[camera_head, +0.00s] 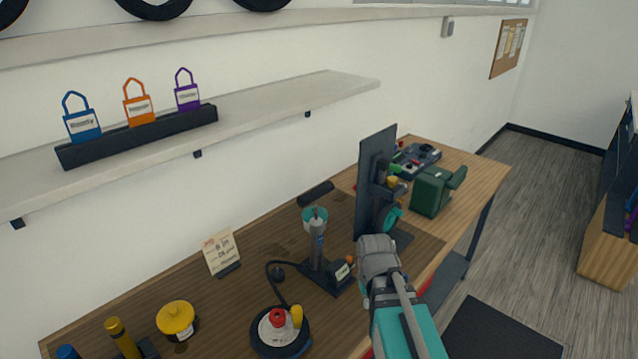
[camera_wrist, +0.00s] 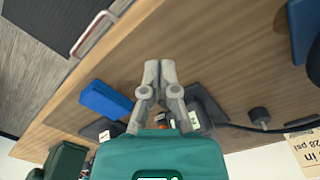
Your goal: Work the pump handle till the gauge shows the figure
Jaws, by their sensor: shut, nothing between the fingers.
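The floor pump stands upright on the bench in the head view, with a grey barrel (camera_head: 316,248), a teal handle (camera_head: 315,216) on top and a dark base (camera_head: 326,277). A small pale-faced block (camera_head: 343,272) on the base may be the gauge; no figure is readable. A note card (camera_head: 221,252) stands left of the pump; in the wrist view the card (camera_wrist: 303,145) shows "in" and "28 psi". My gripper (camera_head: 377,243) is to the right of the pump, apart from the handle. Its fingertips (camera_wrist: 160,66) are together and empty. The handle is not clear in the wrist view.
A dark upright panel (camera_head: 374,185) with a teal part stands close behind my gripper. A black hose (camera_head: 270,277) runs left from the pump toward a tyre (camera_head: 281,343) with a red cap. A yellow pot (camera_head: 176,318) stands further left. A shelf (camera_head: 290,104) overhangs the bench.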

